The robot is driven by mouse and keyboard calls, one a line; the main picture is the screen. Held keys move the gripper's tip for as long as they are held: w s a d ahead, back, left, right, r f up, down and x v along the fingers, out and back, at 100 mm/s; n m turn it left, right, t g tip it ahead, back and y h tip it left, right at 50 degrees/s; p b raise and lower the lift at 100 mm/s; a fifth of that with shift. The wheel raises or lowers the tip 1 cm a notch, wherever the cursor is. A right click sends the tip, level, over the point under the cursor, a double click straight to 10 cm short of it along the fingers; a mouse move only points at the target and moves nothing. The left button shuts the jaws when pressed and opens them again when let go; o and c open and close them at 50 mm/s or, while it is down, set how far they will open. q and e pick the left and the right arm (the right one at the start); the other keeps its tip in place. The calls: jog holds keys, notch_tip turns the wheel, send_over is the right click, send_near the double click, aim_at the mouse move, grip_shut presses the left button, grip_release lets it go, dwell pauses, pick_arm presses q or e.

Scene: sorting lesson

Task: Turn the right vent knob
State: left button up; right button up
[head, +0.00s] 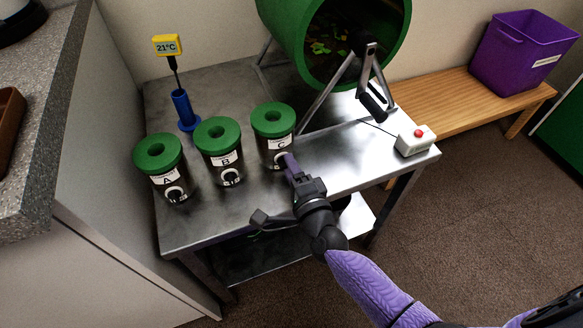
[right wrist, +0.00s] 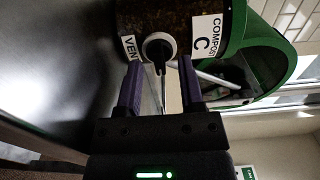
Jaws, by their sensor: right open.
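Three dark jars with green lids stand in a row on a steel table: jar A (head: 160,158), jar B (head: 219,141) and jar C (head: 274,125) at the right. Each has a round pale vent knob low on its front. The knob of jar C (head: 281,158) is partly hidden by my right gripper (head: 288,165), whose purple fingers reach to it. In the right wrist view, jar C's vent knob (right wrist: 160,47), white-rimmed with a dark middle, lies ahead between the open fingers (right wrist: 160,72). Whether they touch it I cannot tell. My left gripper is not in view.
The steel table (head: 205,222) also holds a blue stand (head: 184,110) with a yellow thermometer (head: 167,45), a green drum (head: 280,25) on a metal frame and a white box with a red button (head: 415,140). A purple bin (head: 520,60) stands on a wooden bench.

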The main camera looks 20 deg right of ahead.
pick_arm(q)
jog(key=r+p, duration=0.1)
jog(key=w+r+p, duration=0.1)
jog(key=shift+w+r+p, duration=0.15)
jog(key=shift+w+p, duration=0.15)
pick_arm(e)
jog(key=s, duration=1)
jog(key=shift+d, duration=0.2)
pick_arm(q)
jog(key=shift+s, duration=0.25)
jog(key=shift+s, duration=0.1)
